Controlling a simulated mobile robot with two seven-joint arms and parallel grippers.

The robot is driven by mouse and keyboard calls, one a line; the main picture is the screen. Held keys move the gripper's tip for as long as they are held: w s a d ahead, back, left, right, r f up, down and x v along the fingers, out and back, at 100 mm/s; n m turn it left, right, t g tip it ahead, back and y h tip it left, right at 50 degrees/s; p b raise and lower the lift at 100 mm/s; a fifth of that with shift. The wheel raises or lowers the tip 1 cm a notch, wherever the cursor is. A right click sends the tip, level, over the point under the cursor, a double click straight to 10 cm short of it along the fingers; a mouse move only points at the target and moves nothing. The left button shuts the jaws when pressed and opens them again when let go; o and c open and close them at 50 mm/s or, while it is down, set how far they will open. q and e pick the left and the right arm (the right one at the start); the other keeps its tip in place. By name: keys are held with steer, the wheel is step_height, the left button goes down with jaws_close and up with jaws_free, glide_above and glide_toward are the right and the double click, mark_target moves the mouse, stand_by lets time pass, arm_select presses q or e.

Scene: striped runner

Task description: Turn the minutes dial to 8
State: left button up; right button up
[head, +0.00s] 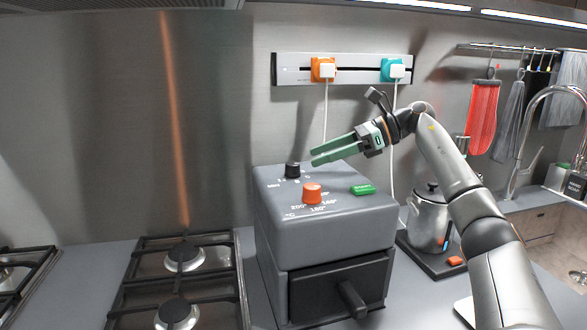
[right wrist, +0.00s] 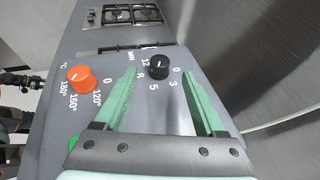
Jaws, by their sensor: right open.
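The black minutes dial (head: 292,170) stands on top of the grey oven box, at its back left. In the right wrist view the minutes dial (right wrist: 158,67) is ringed by numbers, with a pale mark on its top; which number it points at is too small to tell. My right gripper (head: 314,157) is open and empty, its green fingers pointing left, just right of the dial. In the right wrist view my right gripper (right wrist: 159,80) has the dial showing between and slightly beyond its fingertips, with no clear contact.
An orange temperature dial (head: 312,193) and a green button (head: 362,189) share the oven's top (head: 345,212). A steel pot (head: 428,218) stands to the right, a gas hob (head: 180,285) to the left. Cables hang from wall plugs (head: 323,69) behind the oven.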

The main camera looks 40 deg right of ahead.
mark_target(298, 163)
steer(key=x, duration=0.7)
jaws_close()
stand_by(0.5)
